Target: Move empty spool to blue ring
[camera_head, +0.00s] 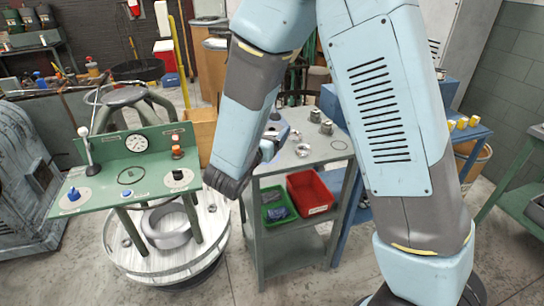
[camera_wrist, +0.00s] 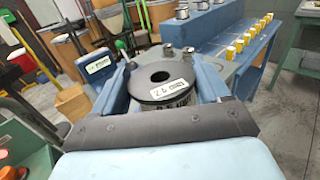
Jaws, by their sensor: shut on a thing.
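The spool sits between the two blue-grey fingers in the wrist view. In the head view my gripper (camera_head: 269,149) is beside the left edge of a grey table (camera_head: 320,165), partly hidden by my forearm, and I cannot make out the held spool there. I cannot make out a blue ring in either view. A dark ring outline (camera_head: 335,145) lies on the table's right part.
Two small metal pieces (camera_head: 321,121) and a pale ring (camera_head: 303,150) are on the grey table, with red (camera_head: 310,192) and green bins below. A green panel stand (camera_head: 135,165) with knobs is at left. A blue bench (camera_head: 467,131) with yellow blocks is at right.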

